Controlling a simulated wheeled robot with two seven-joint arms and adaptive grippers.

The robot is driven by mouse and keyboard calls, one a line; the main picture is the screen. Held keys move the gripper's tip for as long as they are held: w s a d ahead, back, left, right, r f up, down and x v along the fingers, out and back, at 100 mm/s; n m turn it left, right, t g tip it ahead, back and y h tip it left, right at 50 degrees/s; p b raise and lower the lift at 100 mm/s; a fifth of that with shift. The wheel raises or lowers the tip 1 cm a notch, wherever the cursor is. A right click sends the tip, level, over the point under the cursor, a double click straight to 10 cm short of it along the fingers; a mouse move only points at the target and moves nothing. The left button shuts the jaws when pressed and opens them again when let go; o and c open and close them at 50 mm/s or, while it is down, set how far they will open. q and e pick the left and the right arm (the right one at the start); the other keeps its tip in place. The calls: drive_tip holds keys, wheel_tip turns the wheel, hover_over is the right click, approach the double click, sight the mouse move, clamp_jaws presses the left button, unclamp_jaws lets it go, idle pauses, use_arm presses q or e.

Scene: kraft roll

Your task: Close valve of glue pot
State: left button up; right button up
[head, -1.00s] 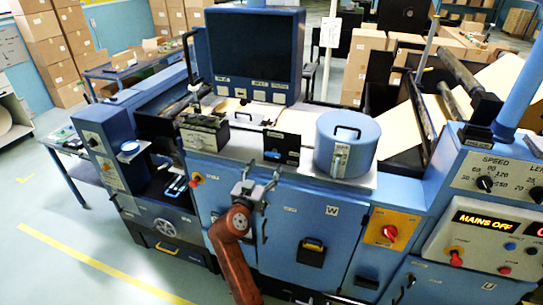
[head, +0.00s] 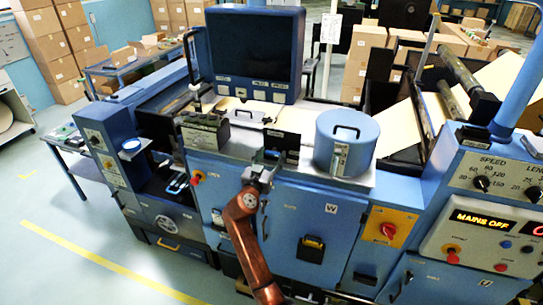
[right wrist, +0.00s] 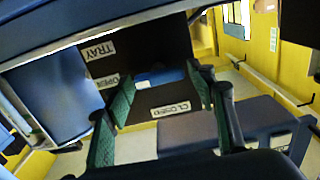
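The glue pot (head: 347,143) is a blue cylinder with a black lid handle, on the machine's top ledge. A small pale fitting (head: 340,160) shows on its front; I cannot tell whether it is the valve. My right gripper (head: 266,160) is left of the pot, in front of a small dark plate (head: 286,144). In the right wrist view my right gripper (right wrist: 163,105) has its green pads wide apart. Between and beyond them is a dark panel with labels TRAY (right wrist: 97,50), OPEN (right wrist: 105,81) and CLOSED (right wrist: 171,109). My left gripper is not in view.
Blue cabinet doors (head: 300,215) lie below the ledge. A yellow plate with a red knob (head: 389,230) and a control panel reading MAINS OFF (head: 482,220) are to the right.

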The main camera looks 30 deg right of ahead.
drive_tip(key=c, duration=0.8)
drive_tip(key=shift+n, duration=0.3)
drive_tip(key=n, duration=0.3)
drive_tip(key=shift+a+r, duration=0.1)
drive_tip(key=n+p, duration=0.1)
drive_tip(key=n, duration=0.3)
drive_tip(key=shift+w, duration=0.1)
drive_tip(key=n+p, duration=0.3)
drive_tip(key=n, duration=0.2)
drive_tip(key=shift+n, duration=0.3)
drive_tip(key=n+p, duration=0.2)
drive_tip(key=n, duration=0.1)
drive_tip(key=shift+a+n+p, duration=0.1)
drive_tip(key=shift+n+p, duration=0.2)
drive_tip(key=shift+f+n+p, duration=0.2)
drive_tip(key=shift+n+p, duration=0.15)
drive_tip(key=shift+n, duration=0.25)
